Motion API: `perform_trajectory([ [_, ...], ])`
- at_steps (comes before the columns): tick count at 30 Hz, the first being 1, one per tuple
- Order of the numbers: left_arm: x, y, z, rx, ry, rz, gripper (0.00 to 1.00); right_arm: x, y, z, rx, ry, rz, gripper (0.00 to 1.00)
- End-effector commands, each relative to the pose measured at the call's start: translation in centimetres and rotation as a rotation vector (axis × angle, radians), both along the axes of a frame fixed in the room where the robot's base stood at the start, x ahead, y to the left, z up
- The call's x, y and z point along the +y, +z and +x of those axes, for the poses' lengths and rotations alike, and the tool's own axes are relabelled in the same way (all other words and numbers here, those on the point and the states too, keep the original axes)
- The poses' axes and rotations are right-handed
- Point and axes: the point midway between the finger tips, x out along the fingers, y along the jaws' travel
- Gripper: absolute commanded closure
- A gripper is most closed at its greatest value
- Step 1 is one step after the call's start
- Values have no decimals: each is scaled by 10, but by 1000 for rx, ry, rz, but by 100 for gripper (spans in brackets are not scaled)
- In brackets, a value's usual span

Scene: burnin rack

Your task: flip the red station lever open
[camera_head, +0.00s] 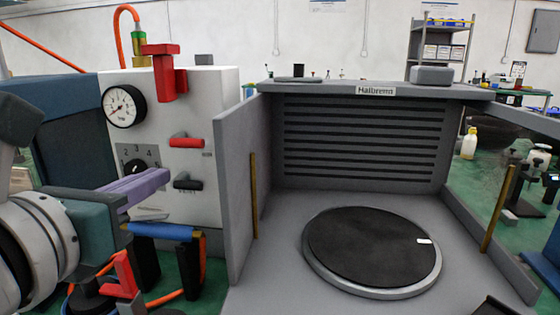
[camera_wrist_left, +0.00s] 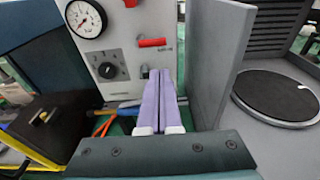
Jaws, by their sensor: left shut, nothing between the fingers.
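A lever with a red grip (camera_head: 187,142) sticks out from the front of the white station panel (camera_head: 215,100), lying roughly level. It also shows in the left wrist view (camera_wrist_left: 152,42). A similar black-gripped lever (camera_head: 188,182) is just below it in the head view. My left gripper (camera_head: 163,176) has purple fingers and is shut and empty. Its tips are below and left of the red grip, beside the black lever, with no clear contact with the red grip. In the left wrist view the closed fingers (camera_wrist_left: 160,75) point up at the panel below the red grip. My right gripper is not in view.
The panel carries a pressure gauge (camera_head: 123,106), a numbered dial (camera_head: 136,165) and a larger red T-shaped part (camera_head: 166,75) on top. A grey side wall (camera_head: 245,185) stands close right of the levers. Beyond it is an open bay with a round black plate (camera_head: 370,245).

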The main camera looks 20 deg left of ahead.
Motion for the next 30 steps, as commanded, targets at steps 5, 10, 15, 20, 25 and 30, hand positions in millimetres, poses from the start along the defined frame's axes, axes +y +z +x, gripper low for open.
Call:
perform_trajectory([
  [5, 1, -1, 5, -1, 1, -2, 100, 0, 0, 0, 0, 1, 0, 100],
  [10, 7, -3, 28, -4, 2, -2, 100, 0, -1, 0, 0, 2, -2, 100],
  [15, 15, -9, 60, -3, 2, -2, 100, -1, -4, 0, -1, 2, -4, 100],
  [20, 20, -12, 82, -2, 2, -3, 100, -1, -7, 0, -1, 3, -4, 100],
  [25, 23, -14, 94, 0, 2, -4, 100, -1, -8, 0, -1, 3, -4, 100],
  [30, 23, -14, 97, 1, 1, -4, 100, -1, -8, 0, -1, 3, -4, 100],
])
